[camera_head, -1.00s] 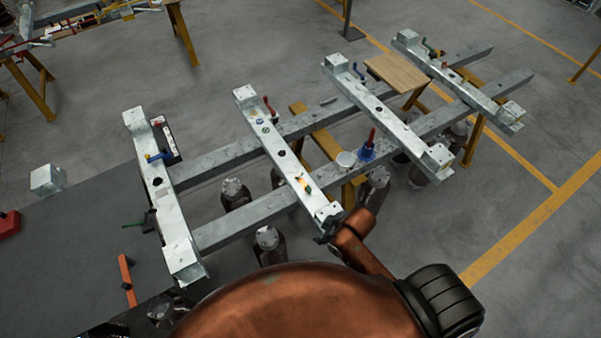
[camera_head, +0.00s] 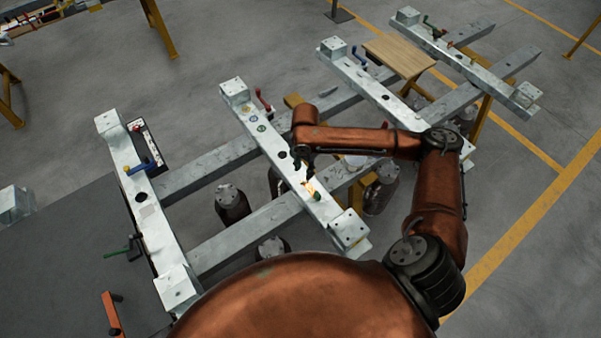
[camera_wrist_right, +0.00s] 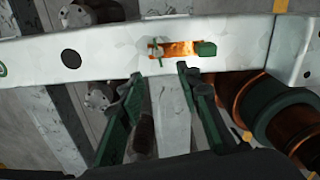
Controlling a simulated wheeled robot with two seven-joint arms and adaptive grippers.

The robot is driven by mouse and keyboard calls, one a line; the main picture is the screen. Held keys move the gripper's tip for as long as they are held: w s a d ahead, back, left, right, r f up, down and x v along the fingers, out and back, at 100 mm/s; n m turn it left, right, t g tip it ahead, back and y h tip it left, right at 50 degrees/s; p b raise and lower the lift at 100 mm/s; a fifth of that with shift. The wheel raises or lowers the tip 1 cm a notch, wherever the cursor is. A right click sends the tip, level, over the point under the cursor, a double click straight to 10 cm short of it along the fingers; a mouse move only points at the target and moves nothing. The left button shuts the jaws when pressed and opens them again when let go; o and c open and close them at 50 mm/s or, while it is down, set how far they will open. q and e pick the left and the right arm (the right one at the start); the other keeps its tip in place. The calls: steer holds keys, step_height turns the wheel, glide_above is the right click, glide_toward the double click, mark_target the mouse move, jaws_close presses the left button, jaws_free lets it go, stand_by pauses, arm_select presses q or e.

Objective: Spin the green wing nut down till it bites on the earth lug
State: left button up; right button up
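The earth lug (camera_wrist_right: 182,49) is a copper strip on the pale metal beam. It shows small and bright in the head view (camera_head: 309,188). The green wing nut (camera_wrist_right: 158,46) looks like a thin upright green piece at the strip's left end; its threads are too small to see. A green block (camera_wrist_right: 207,49) sits at the strip's right end. My right gripper (camera_wrist_right: 160,75) is open and empty, its two dark green fingers pointing at the beam just short of the wing nut. In the head view the right gripper (camera_head: 304,165) is over the beam beside the copper. My left gripper is out of view.
The beam (camera_head: 285,160) has dark holes and a red-handled clamp (camera_head: 264,100) farther along. Parallel beams lie left and right on long rails (camera_head: 240,240). Dark cylinders (camera_head: 231,202) stand below. A wooden board (camera_head: 398,55) is at the back right.

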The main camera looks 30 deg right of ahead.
mark_target(305, 181)
steer(key=shift+w+d, duration=0.3)
steer(key=shift+d, duration=0.1)
steer(key=shift+f, duration=0.3)
step_height(305, 181, down, 6)
steer(key=shift+s+d+r+b, duration=0.1)
steer(key=shift+s+d+b, duration=0.05)
steer(key=shift+b, duration=0.35)
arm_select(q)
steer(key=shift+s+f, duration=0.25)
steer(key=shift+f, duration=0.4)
arm_select(e)
steer(key=shift+f, duration=0.45)
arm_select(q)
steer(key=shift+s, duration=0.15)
arm_select(e)
jaws_close()
